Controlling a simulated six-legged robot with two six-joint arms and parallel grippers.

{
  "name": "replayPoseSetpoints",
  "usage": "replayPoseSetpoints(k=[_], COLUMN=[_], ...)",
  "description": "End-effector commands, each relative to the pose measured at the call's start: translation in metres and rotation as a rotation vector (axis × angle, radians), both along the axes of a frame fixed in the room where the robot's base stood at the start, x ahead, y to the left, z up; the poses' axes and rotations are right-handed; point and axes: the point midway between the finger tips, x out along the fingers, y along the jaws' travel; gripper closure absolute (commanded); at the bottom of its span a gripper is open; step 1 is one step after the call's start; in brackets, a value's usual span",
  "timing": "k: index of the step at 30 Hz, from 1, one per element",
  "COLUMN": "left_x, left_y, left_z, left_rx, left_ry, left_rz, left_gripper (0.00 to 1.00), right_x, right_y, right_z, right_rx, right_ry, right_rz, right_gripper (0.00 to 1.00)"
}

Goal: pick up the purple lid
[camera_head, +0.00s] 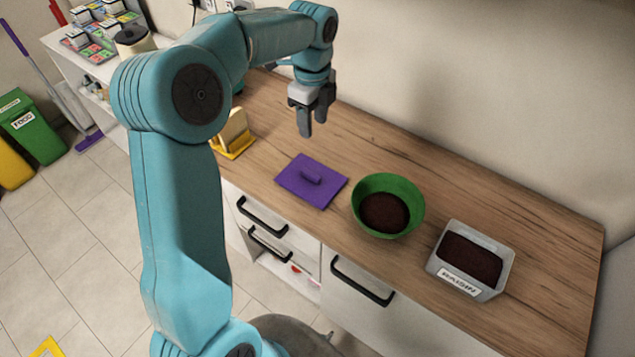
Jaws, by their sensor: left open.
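The purple lid (301,187) lies flat on the wooden worktop, a square plate with a raised handle in its middle. My left gripper (307,130) points down above the worktop, behind the lid in the picture and apart from it. Its dark fingers are open, with nothing between them. My right gripper is not in view.
Right of the lid stand a green bowl (362,190) with dark contents and a grey container (497,285) labelled RAISIN. A yellow holder (236,154) stands to the left. The worktop (440,170) is clear behind the bowl. Drawers with black handles are below.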

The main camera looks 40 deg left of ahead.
Motion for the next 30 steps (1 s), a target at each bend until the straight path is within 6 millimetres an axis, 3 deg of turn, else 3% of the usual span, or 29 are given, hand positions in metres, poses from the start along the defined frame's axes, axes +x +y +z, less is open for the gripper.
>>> replayPoseSetpoints(k=[2, 5, 15, 23, 30], left_x=[-0.002, -0.005, -0.011, -0.010, -0.013], left_y=[0.000, 0.000, 0.000, -0.001, -0.001], left_z=[-0.014, -0.026, -0.100, -0.125, -0.161], left_rx=[0.000, 0.000, -0.001, -0.001, -0.001], left_ry=[0.000, 0.003, 0.004, 0.001, 0.003], left_rz=[0.000, 0.000, 0.000, 0.000, 0.000], left_gripper=[0.53, 0.53, 0.53, 0.53, 0.53], right_x=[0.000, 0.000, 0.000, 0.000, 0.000], right_y=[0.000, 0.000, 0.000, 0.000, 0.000], right_z=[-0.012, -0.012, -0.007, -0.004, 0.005], right_rx=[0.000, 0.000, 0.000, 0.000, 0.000], right_ry=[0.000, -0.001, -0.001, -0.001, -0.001], right_rz=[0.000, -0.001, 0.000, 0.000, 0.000], right_gripper=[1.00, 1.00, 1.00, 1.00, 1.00])
